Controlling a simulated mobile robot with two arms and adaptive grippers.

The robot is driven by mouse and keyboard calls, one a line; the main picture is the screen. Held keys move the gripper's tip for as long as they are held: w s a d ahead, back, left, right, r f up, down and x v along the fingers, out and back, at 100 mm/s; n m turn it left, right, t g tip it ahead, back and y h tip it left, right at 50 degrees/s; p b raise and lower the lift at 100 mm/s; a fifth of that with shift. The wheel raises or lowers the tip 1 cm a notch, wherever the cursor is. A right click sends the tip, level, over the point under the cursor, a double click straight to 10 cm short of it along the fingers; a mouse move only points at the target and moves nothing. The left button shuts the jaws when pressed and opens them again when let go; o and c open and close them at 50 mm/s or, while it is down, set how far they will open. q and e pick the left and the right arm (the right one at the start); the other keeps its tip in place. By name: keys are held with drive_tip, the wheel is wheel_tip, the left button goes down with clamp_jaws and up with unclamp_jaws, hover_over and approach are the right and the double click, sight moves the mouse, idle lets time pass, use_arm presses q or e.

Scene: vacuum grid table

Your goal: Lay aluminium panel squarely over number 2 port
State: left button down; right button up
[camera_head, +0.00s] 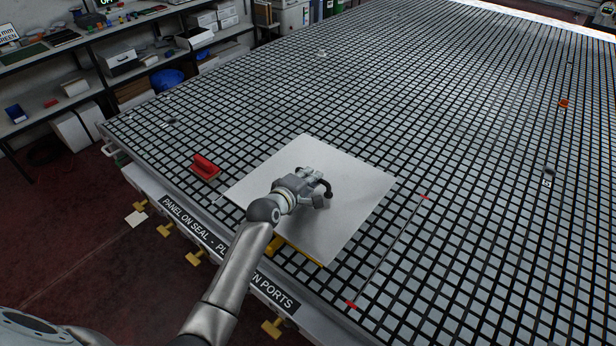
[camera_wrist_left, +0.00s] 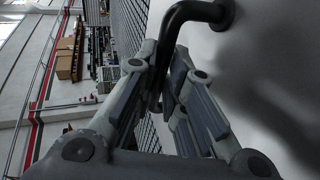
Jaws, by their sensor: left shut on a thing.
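The aluminium panel (camera_head: 345,215) is a pale square sheet over the front part of the grid table in the head view. I cannot tell whether it rests flat or hovers slightly. My left gripper (camera_head: 318,192) is above its middle, shut on the dark curved handle (camera_wrist_left: 196,12) that stands on the panel. In the left wrist view the gripper fingers (camera_wrist_left: 168,90) close around the handle, with the panel's face (camera_wrist_left: 270,50) at the right. A small dark port (camera_head: 549,172) with a label too small to read is at the right. I cannot identify number 2 port. My right gripper is not in view.
A red block (camera_head: 205,167) lies left of the panel. Red marks (camera_head: 425,197) end a thin line right of the panel. Yellow handles (camera_head: 194,258) stick out along the table's front edge. An orange item (camera_head: 563,103) lies far right. Most of the grid is clear.

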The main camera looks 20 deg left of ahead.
sight(310, 196)
use_arm(q)
drive_tip(key=shift+w+r, duration=0.1)
drive_tip(key=shift+r, duration=0.2)
drive_tip(key=shift+p, duration=0.3)
wheel_tip(310, 196, down, 6)
drive_tip(key=b, duration=0.5)
drive_tip(key=shift+f, duration=0.25)
drive_tip(key=shift+f+b, duration=0.4)
drive_tip(key=shift+f, duration=0.2)
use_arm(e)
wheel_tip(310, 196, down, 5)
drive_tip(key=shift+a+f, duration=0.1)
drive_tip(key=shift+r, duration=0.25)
use_arm(q)
drive_tip(key=shift+f+b, duration=0.35)
drive_tip(key=shift+f, duration=0.35)
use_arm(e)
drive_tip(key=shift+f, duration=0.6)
